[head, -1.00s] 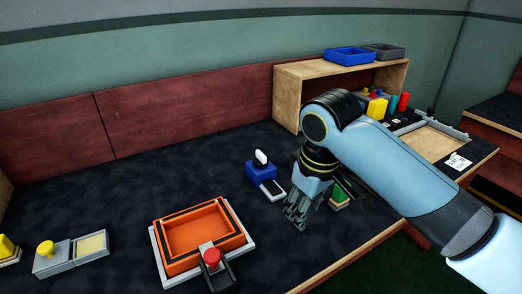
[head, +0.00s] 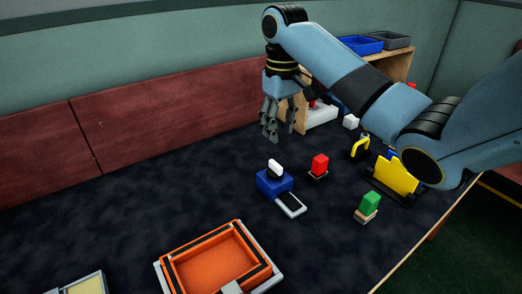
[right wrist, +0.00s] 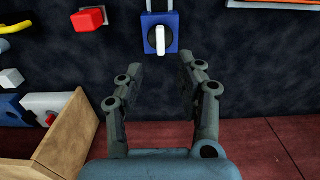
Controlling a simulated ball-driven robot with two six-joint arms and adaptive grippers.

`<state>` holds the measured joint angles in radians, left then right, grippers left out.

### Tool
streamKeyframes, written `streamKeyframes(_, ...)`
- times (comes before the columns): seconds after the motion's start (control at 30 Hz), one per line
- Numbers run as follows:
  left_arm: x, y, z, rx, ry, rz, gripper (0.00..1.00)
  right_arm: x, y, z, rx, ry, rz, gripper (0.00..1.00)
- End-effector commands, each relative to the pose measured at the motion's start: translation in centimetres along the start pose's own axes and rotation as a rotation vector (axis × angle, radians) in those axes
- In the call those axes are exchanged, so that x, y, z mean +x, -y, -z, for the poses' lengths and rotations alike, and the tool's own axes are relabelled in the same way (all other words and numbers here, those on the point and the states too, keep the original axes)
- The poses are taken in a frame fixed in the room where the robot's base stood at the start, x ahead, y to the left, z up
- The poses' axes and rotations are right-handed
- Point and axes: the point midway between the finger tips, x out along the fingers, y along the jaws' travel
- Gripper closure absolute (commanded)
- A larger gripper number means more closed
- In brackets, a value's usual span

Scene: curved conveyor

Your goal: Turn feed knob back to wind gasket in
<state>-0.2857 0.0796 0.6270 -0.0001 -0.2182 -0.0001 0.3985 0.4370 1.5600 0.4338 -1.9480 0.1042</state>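The feed knob, a white bar-shaped knob (head: 275,168) on a blue box (head: 273,184), stands mid-table in the head view. In the right wrist view the knob (right wrist: 160,40) shows near the top, just beyond my fingertips. My right gripper (head: 281,132) is open and empty, fingers down, behind and above the knob and apart from it. An orange tray (head: 213,268) with a dark strip, perhaps the gasket, along its rim lies at the lower middle of the head view. My left gripper is not in view.
A red block (head: 320,165) and a green block (head: 371,202) stand right of the knob. A yellow plate (head: 395,176) and yellow hook (head: 360,146) lie farther right. A wooden shelf (head: 396,68) stands behind. The table left of the knob is clear.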

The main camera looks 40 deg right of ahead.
Motion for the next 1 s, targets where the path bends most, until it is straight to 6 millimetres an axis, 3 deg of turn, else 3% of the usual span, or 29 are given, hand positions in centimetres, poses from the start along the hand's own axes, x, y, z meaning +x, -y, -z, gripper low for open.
streamKeyframes(0.17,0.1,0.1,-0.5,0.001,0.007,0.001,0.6,1.1,0.0,0.0,0.003,0.005,0.003,0.63)
streamKeyframes(0.47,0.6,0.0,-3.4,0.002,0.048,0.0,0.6,7.0,0.0,0.0,0.001,0.005,0.002,0.63)
streamKeyframes(0.7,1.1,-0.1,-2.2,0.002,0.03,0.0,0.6,10.2,0.0,0.1,0.001,0.002,0.001,0.63)
streamKeyframes(1.0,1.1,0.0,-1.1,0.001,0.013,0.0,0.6,10.7,0.0,0.1,0.0,0.001,0.0,0.63)
